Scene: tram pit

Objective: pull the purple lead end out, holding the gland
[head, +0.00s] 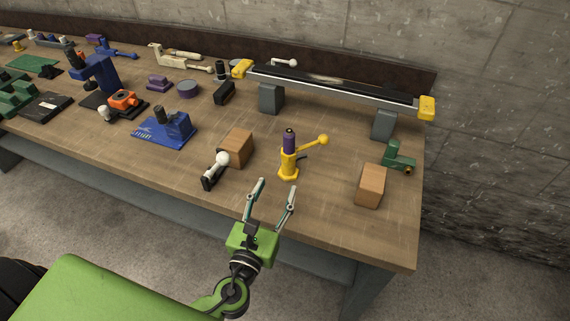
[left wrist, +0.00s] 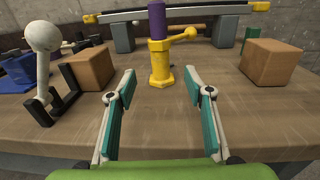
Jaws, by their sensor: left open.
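The purple lead end (head: 290,141) stands upright in the top of the yellow gland (head: 288,164) on the bench. The gland has a side arm with a ball end pointing right. In the left wrist view the purple lead end (left wrist: 157,20) and the yellow gland (left wrist: 160,62) are straight ahead, beyond the fingertips. My left gripper (head: 276,186) is open and empty, just in front of the gland and apart from it. Its teal-padded fingers (left wrist: 157,80) are spread wide in the left wrist view. My right gripper is not in view.
A wooden block (head: 237,147) and a white-balled lever (head: 215,168) are left of the gland. Another wooden block (head: 370,186) and a green fitting (head: 399,157) are at right. A long yellow-ended bar (head: 330,86) on grey stands is behind. The bench (head: 325,225) is clear in front.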

